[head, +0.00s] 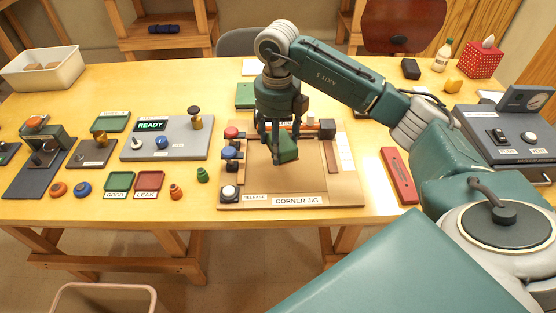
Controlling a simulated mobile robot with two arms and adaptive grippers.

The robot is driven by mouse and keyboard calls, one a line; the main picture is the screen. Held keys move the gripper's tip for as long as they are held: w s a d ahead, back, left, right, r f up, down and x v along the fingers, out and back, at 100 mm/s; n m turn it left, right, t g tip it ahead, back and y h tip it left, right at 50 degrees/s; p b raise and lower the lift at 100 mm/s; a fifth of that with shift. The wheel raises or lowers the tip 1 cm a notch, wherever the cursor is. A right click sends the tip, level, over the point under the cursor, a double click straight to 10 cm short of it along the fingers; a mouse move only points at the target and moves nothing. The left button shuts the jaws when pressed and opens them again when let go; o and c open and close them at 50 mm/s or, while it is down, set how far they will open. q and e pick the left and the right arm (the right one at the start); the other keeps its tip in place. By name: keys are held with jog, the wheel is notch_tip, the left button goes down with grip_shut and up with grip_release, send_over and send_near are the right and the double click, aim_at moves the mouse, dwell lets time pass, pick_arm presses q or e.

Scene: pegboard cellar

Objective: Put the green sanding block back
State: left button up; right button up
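A green block (285,150), which looks like the sanding block, is between the fingers of my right gripper (279,138). The fingers appear closed on it. The gripper points down over the wooden board of the corner jig (290,187). The block appears to be at or just above the board; I cannot tell whether it touches. My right arm reaches in from the right and hides part of the table behind the jig. My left gripper is not in view.
Red, blue and white knobs (230,162) line the jig's left side. A flat green item (245,95) lies behind the jig. A red bar (399,175) lies to its right. A grey READY panel (167,137) and green and red trays (149,181) are on the left.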

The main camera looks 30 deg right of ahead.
aim_at(278, 170)
notch_tip(278, 170, down, 3)
jog(key=shift+f, duration=0.1)
notch_tip(278, 170, down, 3)
jog(key=shift+f+p, duration=0.15)
jog(key=shift+p, duration=0.35)
jog(key=shift+f, duration=0.35)
jog(key=shift+f, duration=0.1)
jog(key=o, duration=1.1)
